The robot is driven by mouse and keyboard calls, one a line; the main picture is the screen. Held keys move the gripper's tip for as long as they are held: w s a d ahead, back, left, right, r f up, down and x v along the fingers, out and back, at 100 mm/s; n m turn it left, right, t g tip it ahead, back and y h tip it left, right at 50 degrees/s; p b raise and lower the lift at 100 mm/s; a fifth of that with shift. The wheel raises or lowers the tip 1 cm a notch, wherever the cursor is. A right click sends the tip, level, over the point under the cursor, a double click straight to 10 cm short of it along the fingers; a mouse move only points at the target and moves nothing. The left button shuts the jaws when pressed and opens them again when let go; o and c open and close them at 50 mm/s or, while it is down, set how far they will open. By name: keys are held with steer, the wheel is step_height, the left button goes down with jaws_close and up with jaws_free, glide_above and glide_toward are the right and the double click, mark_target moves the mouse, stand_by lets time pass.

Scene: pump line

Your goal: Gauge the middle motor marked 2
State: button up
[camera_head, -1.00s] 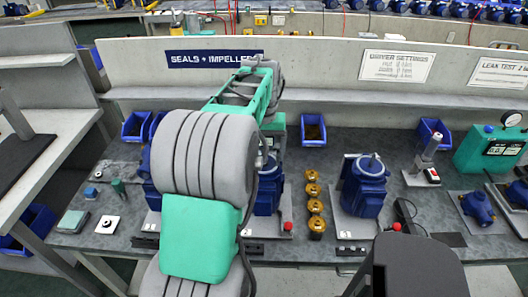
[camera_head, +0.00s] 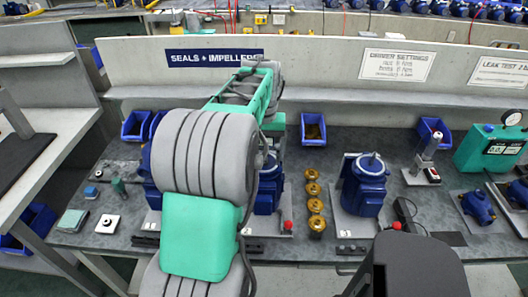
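Three blue motors stand on grey plates on the bench. The middle motor (camera_head: 268,190) is partly hidden behind my arm, and I cannot make out a number on it. The left motor (camera_head: 150,192) is mostly hidden by my arm. The right motor (camera_head: 364,186) stands upright in clear view. My grey and green arm reaches forward over the bench, between the camera and the left and middle motors. My gripper is hidden behind the arm, so I cannot see whether it holds anything. I cannot pick out a gauge for certain.
Several brass parts (camera_head: 314,205) stand in a row between the middle and right motors. An upright grey tool (camera_head: 428,152) and a green dial box (camera_head: 493,148) are at right. Blue bins (camera_head: 313,128) line the back.

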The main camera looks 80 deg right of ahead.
steer(key=o, duration=1.6)
steer(key=shift+r, duration=0.1)
step_height(320, 180, up, 9)
steer(key=p, duration=0.7)
